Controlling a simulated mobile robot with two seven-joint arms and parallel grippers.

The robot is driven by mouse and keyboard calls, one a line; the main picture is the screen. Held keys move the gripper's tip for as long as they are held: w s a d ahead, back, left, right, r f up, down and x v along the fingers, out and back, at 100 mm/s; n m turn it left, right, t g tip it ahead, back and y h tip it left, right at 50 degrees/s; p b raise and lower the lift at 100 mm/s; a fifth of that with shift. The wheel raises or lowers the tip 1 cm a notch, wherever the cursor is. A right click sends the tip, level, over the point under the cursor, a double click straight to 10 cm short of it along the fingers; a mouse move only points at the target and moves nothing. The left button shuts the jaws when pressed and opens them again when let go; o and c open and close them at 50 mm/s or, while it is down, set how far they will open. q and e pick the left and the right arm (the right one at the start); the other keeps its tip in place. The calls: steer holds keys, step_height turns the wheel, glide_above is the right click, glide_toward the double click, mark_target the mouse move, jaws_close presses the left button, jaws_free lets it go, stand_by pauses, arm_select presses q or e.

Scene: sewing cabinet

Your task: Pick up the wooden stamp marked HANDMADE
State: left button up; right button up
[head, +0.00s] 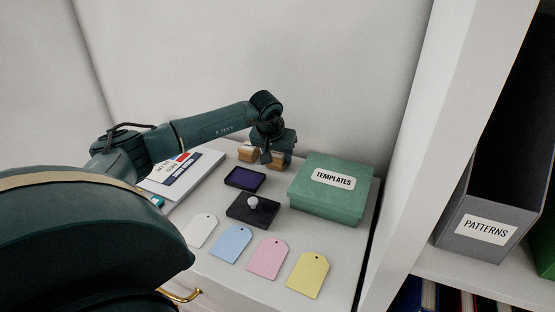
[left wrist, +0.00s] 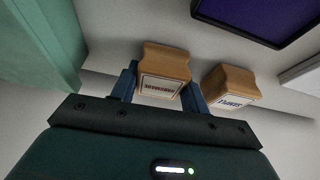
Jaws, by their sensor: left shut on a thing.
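The wooden stamp with dark red lettering, which looks like HANDMADE, (left wrist: 163,72) is between my left gripper's two fingers in the left wrist view. My left gripper (left wrist: 160,88) is shut on its sides. In the head view, the left gripper (head: 276,157) points down at the back of the cabinet top, and the held stamp (head: 280,161) shows partly behind a finger. I cannot tell whether it is clear of the surface. A second wooden stamp with blue lettering (left wrist: 233,85) stands beside it, apart from the fingers; it also shows in the head view (head: 248,153). My right gripper is not in view.
A green TEMPLATES box (head: 331,190) stands right of the stamps. A purple ink pad (head: 245,178) and a dark lid with a pale knob (head: 247,213) lie in front. Several paper tags (head: 267,258) line the front. A white binder (head: 205,168) lies left.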

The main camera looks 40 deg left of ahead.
arm_select(q)
steer(key=c, duration=0.3)
steer(key=shift+c, duration=0.2)
